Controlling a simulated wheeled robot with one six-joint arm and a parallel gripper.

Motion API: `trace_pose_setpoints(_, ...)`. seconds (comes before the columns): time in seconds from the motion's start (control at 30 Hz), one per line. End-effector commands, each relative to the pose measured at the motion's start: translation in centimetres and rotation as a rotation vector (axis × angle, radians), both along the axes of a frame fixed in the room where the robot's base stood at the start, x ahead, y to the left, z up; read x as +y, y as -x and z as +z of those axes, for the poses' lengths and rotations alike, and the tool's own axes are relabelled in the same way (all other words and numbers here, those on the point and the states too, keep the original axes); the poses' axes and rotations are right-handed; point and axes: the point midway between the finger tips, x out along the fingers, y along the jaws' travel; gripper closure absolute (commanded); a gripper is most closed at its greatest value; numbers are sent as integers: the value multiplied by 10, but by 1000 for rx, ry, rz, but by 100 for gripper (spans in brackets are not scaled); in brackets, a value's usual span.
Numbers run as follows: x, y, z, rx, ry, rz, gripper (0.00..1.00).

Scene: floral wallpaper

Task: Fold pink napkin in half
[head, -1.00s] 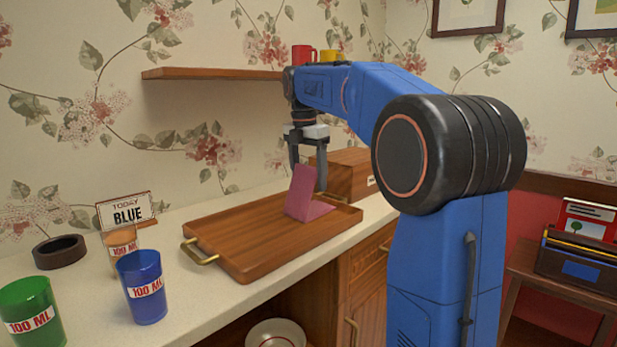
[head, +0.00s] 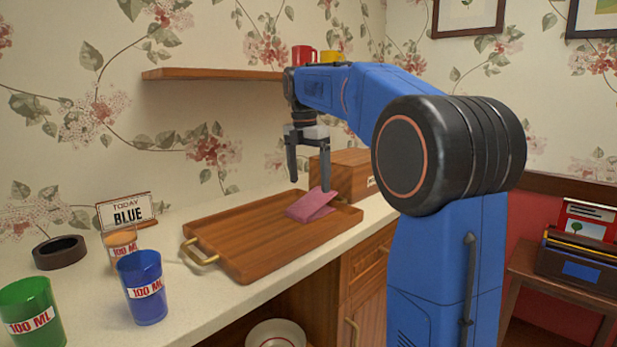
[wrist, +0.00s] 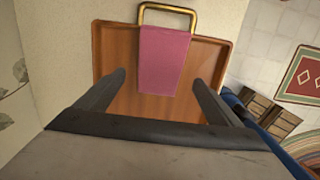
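The pink napkin (head: 312,204) lies at the right end of the wooden tray (head: 235,237). One half is folded over the other, and its upper layer slopes up off the lower one, so a wedge-shaped gap shows between them. My gripper (head: 309,184) is above the napkin with its fingers apart and nothing between them. In the wrist view my gripper's two fingers (wrist: 160,85) are spread wide. There the napkin (wrist: 163,60) is a pink strip beyond the fingertips, close to the tray's brass handle (wrist: 167,8).
A wooden box (head: 345,172) stands behind the tray's right end. A blue cup (head: 141,285), a green cup (head: 30,312), a tan cup (head: 121,243), a dark ring (head: 60,252) and a "TODAY BLUE" sign (head: 127,211) stand to the left. A shelf (head: 215,73) hangs above.

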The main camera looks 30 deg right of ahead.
Motion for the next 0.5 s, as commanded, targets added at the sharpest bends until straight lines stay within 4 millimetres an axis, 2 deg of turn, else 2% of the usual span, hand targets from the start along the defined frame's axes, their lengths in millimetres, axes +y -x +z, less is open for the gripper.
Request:
trace_pose_setpoints(0.23, 1, 0, 15, -2, 0, 0, 12)
trace_pose_setpoints(0.5, 6, 1, 65, -3, 0, 1, 12)
